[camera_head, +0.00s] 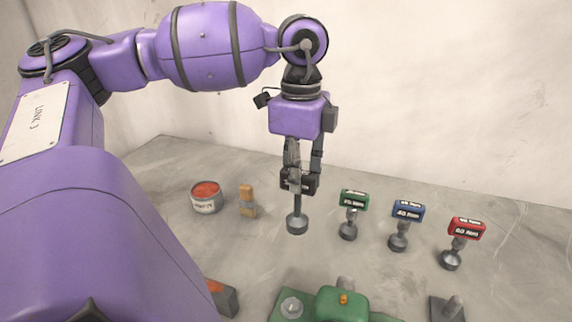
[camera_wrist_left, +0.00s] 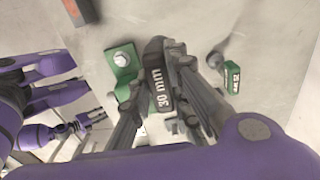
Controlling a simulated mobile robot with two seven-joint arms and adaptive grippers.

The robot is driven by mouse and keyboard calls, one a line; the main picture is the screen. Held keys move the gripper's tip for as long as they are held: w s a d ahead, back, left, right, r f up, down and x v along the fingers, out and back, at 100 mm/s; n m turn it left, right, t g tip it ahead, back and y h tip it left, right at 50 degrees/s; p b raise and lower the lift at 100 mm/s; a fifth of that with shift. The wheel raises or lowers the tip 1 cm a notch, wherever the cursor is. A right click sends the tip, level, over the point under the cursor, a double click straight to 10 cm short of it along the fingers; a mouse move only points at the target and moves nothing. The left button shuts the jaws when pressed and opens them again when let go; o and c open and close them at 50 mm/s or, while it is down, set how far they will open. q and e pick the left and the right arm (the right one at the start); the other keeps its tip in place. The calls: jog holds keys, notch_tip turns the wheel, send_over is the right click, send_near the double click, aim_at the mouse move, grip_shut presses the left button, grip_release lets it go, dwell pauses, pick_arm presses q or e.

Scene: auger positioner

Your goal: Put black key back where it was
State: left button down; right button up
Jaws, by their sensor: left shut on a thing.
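My left gripper (camera_head: 300,176) is shut on the black key (camera_head: 297,224). The key hangs upright below the fingers, its dark label head between them and its round grey foot at the bottom. I cannot tell whether the foot touches the table. In the left wrist view the key's head (camera_wrist_left: 160,88) reads "30 mm" between the fingers of the left gripper (camera_wrist_left: 170,68). What looks like my right arm's gripper (camera_wrist_left: 97,117) is small at the left of that view; its opening is unclear.
A green key (camera_head: 353,200), blue key (camera_head: 408,211) and red key (camera_head: 466,229) stand in a row to the right. A green fixture (camera_head: 342,304) is in front. A red-topped can (camera_head: 206,198) and a brush (camera_head: 247,200) stand left. Bare table lies around the black key.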

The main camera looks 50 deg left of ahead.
pick_arm(q)
jog(key=shift+a, duration=0.25)
jog(key=shift+w+a+n, duration=0.15)
jog(key=shift+a+n, duration=0.1)
jog(key=shift+n, duration=0.05)
jog(key=w+a+f, duration=0.8)
jog(key=w+f, duration=0.2)
jog(key=f, duration=0.2)
jog(key=shift+w+f+b, duration=0.25)
jog(key=shift+w+b, duration=0.05)
jog(key=shift+b, duration=0.15)
pick_arm(e)
jog(key=shift+s+a+f, duration=0.15)
jog(key=shift+f, duration=0.5)
pick_arm(q)
jog(key=shift+f, duration=0.1)
